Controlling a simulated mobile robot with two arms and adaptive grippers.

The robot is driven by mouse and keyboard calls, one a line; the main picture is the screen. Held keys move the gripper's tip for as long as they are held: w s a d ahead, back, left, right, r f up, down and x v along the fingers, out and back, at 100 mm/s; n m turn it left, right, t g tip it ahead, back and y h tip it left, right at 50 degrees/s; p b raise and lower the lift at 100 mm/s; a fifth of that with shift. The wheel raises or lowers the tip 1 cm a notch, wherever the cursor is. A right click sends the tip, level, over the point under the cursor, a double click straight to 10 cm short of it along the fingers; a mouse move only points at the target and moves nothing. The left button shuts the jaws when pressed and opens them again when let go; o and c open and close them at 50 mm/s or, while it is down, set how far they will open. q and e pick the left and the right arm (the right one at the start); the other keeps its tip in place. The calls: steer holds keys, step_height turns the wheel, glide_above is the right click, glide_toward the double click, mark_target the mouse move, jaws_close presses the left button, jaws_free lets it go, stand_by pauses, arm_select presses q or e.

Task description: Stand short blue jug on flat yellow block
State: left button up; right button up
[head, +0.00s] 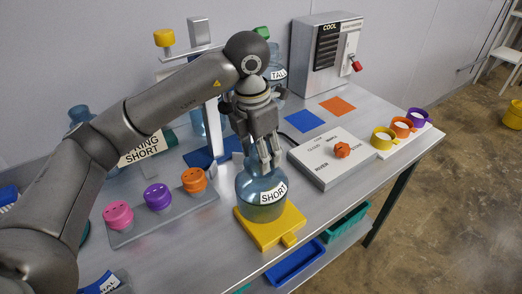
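The short blue jug (262,203) is a translucent blue bottle with a white SHORT label. It stands upright on the flat yellow block (287,232) near the front edge of the table. My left gripper (266,165) comes down from above, with its fingers at the jug's neck. The fingers look close around the neck, but the neck is mostly hidden by them, so their grip on it is hard to make out. My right gripper does not show.
A white panel with an orange knob (342,150) lies right of the jug. Pink, purple and orange cups (158,197) stand on a grey strip at left. A taller jug labelled TALL (277,73) is behind my arm. A COOL machine (327,55) stands at the back.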

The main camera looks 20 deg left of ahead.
arm_select(q)
steer(key=o, duration=0.3)
steer(key=shift+o, duration=0.2)
steer(key=shift+r, duration=0.2)
steer(key=r, duration=0.5)
steer(key=r+b, duration=0.1)
steer(key=r, duration=0.1)
steer(key=shift+s+a+r, duration=0.25)
steer(key=shift+s+a, duration=0.1)
